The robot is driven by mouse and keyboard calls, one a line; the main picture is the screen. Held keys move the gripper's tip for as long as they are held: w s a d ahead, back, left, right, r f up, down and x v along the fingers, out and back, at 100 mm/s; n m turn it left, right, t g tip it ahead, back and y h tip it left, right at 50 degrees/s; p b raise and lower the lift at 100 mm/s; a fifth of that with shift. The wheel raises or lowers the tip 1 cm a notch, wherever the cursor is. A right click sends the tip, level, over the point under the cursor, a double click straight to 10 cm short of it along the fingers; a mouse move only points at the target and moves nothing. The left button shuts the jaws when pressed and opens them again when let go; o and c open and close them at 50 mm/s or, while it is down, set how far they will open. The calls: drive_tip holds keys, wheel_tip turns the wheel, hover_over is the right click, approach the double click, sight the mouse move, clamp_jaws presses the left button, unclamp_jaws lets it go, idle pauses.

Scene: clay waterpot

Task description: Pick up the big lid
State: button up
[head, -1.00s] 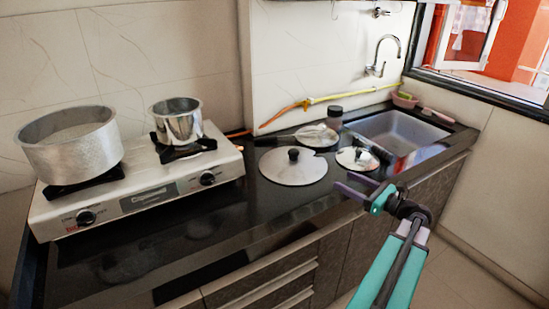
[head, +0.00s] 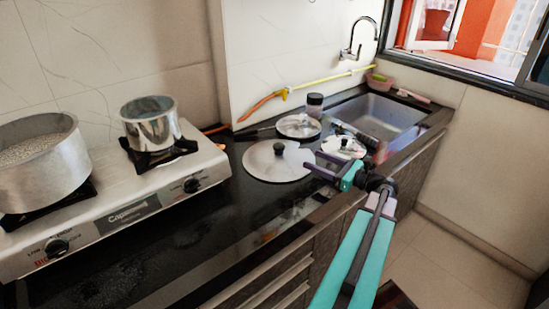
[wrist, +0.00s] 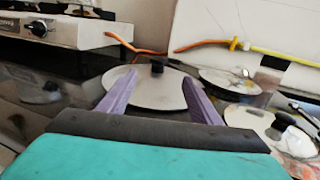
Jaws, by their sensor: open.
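The big lid (head: 272,164) is a flat silver disc with a black knob, lying on the black counter between the stove and the sink. In the wrist view the big lid (wrist: 147,92) lies ahead, with its black knob (wrist: 157,66) upright beyond and between my fingers. My gripper (head: 314,161) is open and empty, at the lid's right side in the head view. The purple fingers (wrist: 158,85) are apart in the wrist view. I cannot tell how far above the counter they are.
Two smaller lids (head: 298,126) (head: 343,147) lie behind and right of the big lid. A dark jar (head: 314,105) stands behind them, and the sink (head: 385,118) is at right. The stove (head: 130,208) carries a large pot (head: 38,160) and a small pot (head: 151,124) at left.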

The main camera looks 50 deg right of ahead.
drive_tip(key=shift+w, duration=0.2)
approach(284, 148)
drive_tip(key=shift+w+a+p, duration=0.15)
drive_tip(key=shift+w, duration=1)
drive_tip(key=shift+w+a+p, duration=0.1)
drive_tip(key=shift+w+p, duration=0.05)
drive_tip(key=shift+w, duration=1)
drive_tip(key=shift+w+a+f+p, duration=0.1)
drive_tip(key=shift+w+a+p, duration=0.1)
drive_tip(key=shift+w, duration=1.1)
drive_tip(key=shift+w+a+f+p, duration=0.1)
drive_tip(key=shift+w+f+p, duration=0.05)
drive_tip(key=shift+w, duration=1.15)
drive_tip(key=shift+c, duration=0.2)
drive_tip(key=c, duration=1.4)
drive_tip(key=shift+o, duration=0.2)
drive_tip(key=shift+r, duration=0.1)
